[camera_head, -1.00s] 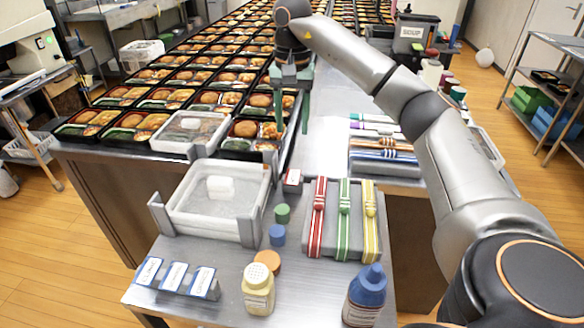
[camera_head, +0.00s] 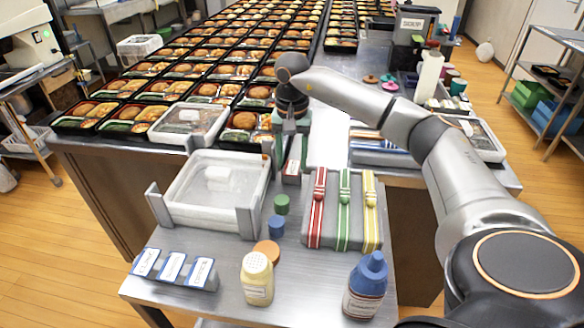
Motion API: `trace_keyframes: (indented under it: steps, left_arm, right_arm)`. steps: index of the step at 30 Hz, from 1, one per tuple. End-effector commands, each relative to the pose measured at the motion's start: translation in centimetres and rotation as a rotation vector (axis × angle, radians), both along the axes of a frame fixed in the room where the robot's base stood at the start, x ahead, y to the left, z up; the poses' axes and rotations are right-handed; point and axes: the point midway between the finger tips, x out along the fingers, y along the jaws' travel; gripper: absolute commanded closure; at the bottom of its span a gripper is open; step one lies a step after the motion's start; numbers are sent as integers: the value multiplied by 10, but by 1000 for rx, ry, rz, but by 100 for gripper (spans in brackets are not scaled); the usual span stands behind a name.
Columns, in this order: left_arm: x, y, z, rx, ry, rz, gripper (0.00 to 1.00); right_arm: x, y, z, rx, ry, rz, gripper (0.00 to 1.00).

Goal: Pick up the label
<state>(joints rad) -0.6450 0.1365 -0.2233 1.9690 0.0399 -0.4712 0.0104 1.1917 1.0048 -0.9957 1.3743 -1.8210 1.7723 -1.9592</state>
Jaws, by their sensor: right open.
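My right gripper (camera_head: 290,165) is open and points down behind the tray table, its fingers on either side of a small red-and-white piece (camera_head: 291,173). This piece may be a label; I cannot tell whether the fingers touch it. Three blue-edged white label cards stand in a grey holder at the front left: a left one (camera_head: 146,262), a middle one (camera_head: 172,267) and a right one (camera_head: 200,271). Their print is too small to read surely. The right gripper is far from these cards. My left gripper is not in view.
A clear tub (camera_head: 180,217) holds a white block. Red, green and yellow straps (camera_head: 343,205) lie on a grey block. Green and blue caps, an orange lid (camera_head: 267,250), a shaker (camera_head: 257,280) and a blue-topped bottle (camera_head: 366,285) stand nearby. Bento trays (camera_head: 85,117) fill the counter behind.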

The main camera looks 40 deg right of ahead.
Motion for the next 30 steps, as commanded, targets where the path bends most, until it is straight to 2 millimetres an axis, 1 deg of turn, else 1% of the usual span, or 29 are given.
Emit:
trace_keyframes:
  steps: [14, 15, 27, 29, 30]
  left_arm:
    - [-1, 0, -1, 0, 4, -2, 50]
    - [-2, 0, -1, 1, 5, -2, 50]
    - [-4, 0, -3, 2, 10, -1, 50]
    - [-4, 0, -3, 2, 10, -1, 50]
    - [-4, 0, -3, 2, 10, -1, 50]
  right_arm:
    - [0, 0, -2, 0, 0, 0, 48]
    - [0, 0, -2, 0, 0, 0, 49]
    - [0, 0, -2, 0, 0, 0, 94]
    - [0, 0, -2, 0, 0, 0, 100]
    - [0, 0, -2, 0, 0, 0, 100]
